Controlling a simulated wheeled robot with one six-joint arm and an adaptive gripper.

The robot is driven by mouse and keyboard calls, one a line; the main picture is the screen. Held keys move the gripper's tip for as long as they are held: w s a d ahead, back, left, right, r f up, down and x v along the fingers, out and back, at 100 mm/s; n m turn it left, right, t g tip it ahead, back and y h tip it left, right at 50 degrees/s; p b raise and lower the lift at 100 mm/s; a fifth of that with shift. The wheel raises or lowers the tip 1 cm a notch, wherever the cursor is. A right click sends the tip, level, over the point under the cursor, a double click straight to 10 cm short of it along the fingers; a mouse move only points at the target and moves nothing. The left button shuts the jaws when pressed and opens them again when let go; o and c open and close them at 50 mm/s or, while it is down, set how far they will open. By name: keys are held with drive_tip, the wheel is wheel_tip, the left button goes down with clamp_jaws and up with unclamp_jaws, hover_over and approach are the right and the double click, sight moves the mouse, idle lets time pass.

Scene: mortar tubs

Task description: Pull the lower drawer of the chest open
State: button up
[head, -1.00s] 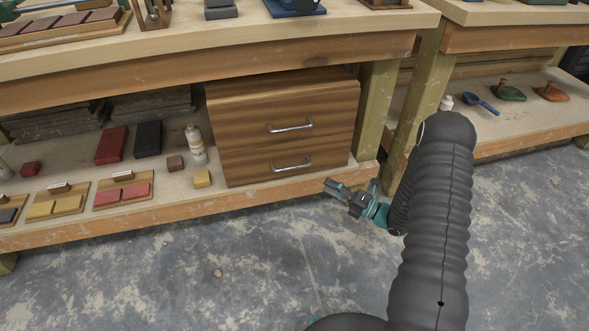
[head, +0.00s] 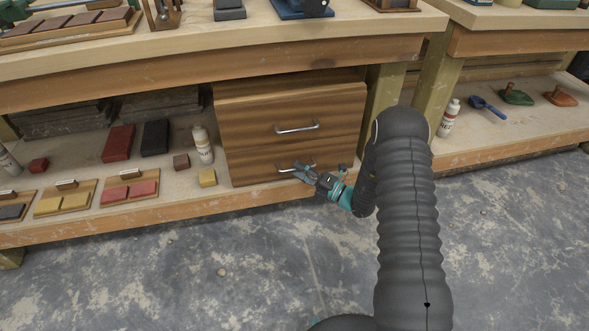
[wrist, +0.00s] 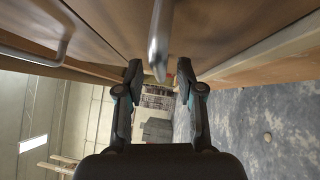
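The wooden chest (head: 285,105) stands on the bench's lower shelf, with two drawer fronts that look closed. The upper drawer's metal handle (head: 297,128) also shows at the left of the wrist view (wrist: 30,57). The lower drawer's handle (head: 285,169) is partly hidden by my gripper (head: 304,173) in the head view. In the wrist view my gripper (wrist: 160,76) is open, its two fingers apart. The lower handle (wrist: 159,40) shows close up, between the fingers in the picture and nearer the top. I cannot tell whether the fingers touch it.
A white bottle (head: 202,145) and a yellow block (head: 207,177) stand left of the chest. A bench post (head: 384,90) rises at its right. The shelf edge (head: 150,219) runs below the chest. The concrete floor (head: 200,280) in front is clear.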

drive_tip(key=shift+w+a+r, duration=0.1)
drive_tip(key=shift+w+a, duration=0.2)
drive_tip(key=shift+a, duration=0.25)
